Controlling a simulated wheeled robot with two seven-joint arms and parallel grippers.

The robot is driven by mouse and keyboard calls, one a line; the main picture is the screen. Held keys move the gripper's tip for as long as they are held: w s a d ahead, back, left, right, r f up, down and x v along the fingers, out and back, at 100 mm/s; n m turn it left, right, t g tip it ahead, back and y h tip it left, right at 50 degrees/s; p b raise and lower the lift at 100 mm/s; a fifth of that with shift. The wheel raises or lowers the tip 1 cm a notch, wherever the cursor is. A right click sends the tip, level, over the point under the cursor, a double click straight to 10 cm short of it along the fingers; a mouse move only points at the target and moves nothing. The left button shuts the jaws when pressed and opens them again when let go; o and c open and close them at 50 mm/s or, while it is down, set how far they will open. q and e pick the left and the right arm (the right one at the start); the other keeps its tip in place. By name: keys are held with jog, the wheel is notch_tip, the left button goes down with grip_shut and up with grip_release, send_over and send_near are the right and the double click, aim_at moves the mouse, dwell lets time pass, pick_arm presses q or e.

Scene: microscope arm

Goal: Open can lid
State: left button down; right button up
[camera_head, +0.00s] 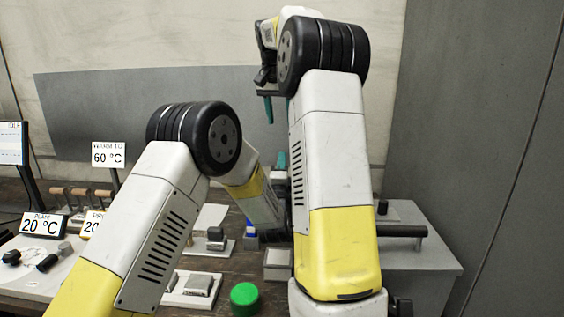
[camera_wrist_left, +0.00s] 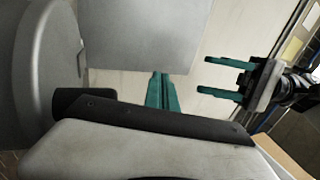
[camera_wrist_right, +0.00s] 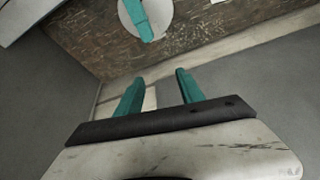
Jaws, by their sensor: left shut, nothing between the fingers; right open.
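A round green object (camera_head: 244,295), possibly the can's lid, stands at the bottom middle of the head view. I cannot make out a can body beneath it. My left gripper (camera_head: 281,160) is mostly hidden behind my arm. The left wrist view shows its teal fingers (camera_wrist_left: 162,92) together and empty. My right gripper (camera_head: 268,108) is raised high, with fingers pointing down. The right wrist view shows its fingers (camera_wrist_right: 160,92) spread and empty, and the left view shows them spread too. Both grippers are well away from the green object.
Signs reading 60 °C (camera_head: 108,155) and 20 °C (camera_head: 41,225) stand at the left. Small devices (camera_head: 197,285) sit on the dark bench around the green object. A grey box (camera_head: 425,265) with a black bar is at the right. My arms cover the middle.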

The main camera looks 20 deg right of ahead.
jog(key=s+a+f+n+y, duration=0.1)
jog(key=s+a+f, duration=0.15)
jog(key=s, duration=0.95)
jog(key=s+a+f+n+y, duration=0.15)
jog(key=s+a, duration=0.25)
jog(key=s, duration=0.7)
jog(key=s+a+f+n+y, duration=0.1)
jog(key=s+a+f, duration=0.25)
jog(key=s, duration=0.85)
pick_arm(q)
jog(key=shift+w+d+r+g+y, duration=0.2)
jog(key=shift+w+r+g+y, duration=0.15)
jog(key=shift+g+y, duration=0.2)
pick_arm(e)
jog(key=a+f+n+t+y, duration=0.1)
jog(key=a+f+n+t, duration=0.1)
jog(key=a+n, duration=0.2)
jog(key=a, duration=0.3)
jog(key=shift+a+f+t, duration=0.3)
jog(key=shift+a+f, duration=0.05)
jog(key=shift+f, duration=0.05)
pick_arm(q)
jog(key=shift+w+g, duration=0.2)
jog(key=shift+g, duration=0.05)
jog(key=shift+w+d+r+g+y, duration=0.15)
jog(key=shift+w+r+g+y, duration=0.1)
jog(key=shift+g, duration=0.15)
pick_arm(e)
jog(key=shift+s, duration=0.15)
